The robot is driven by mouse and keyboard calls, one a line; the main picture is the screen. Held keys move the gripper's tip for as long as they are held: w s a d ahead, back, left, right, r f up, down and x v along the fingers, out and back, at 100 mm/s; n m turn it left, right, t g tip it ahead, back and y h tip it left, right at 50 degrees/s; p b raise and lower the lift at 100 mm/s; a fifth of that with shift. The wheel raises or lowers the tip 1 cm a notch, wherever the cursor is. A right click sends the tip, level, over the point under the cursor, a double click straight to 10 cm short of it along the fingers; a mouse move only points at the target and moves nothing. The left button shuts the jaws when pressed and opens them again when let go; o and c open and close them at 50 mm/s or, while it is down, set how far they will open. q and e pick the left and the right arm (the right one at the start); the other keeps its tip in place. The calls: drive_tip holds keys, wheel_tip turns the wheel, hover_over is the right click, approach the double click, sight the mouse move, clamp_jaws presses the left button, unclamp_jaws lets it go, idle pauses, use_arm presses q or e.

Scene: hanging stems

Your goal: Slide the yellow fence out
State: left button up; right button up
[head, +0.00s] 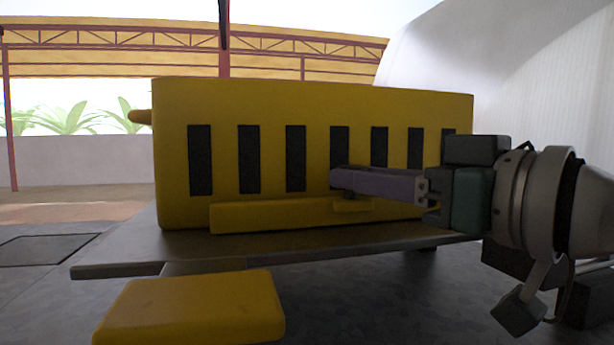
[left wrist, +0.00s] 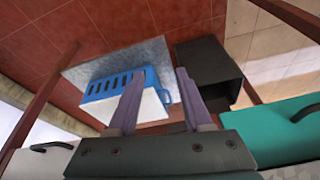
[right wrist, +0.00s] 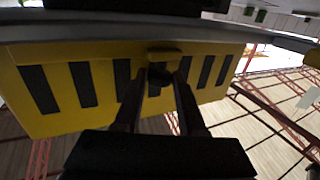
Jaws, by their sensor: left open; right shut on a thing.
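The yellow fence (head: 310,110), a large yellow panel with a row of black slots, stands upright on a dark plate (head: 130,258). A low yellow ledge (head: 270,216) runs along its lower front. My right gripper (head: 338,183) comes in from the right at the lower front of the fence. In the right wrist view the fence (right wrist: 58,112) spans the frame, and my right fingers (right wrist: 158,85) are shut on its small yellow handle (right wrist: 165,56). My left gripper (left wrist: 158,73) is open with nothing between its fingers; it is outside the head view.
A yellow block (head: 190,308) is in front of the plate. In the left wrist view, a blue slotted piece (left wrist: 118,82) sits on a grey slab (left wrist: 90,72), beside a dark open box (left wrist: 208,70). A teal box (left wrist: 268,130) is at the right.

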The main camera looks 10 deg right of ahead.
clamp_jaws()
idle(0.8)
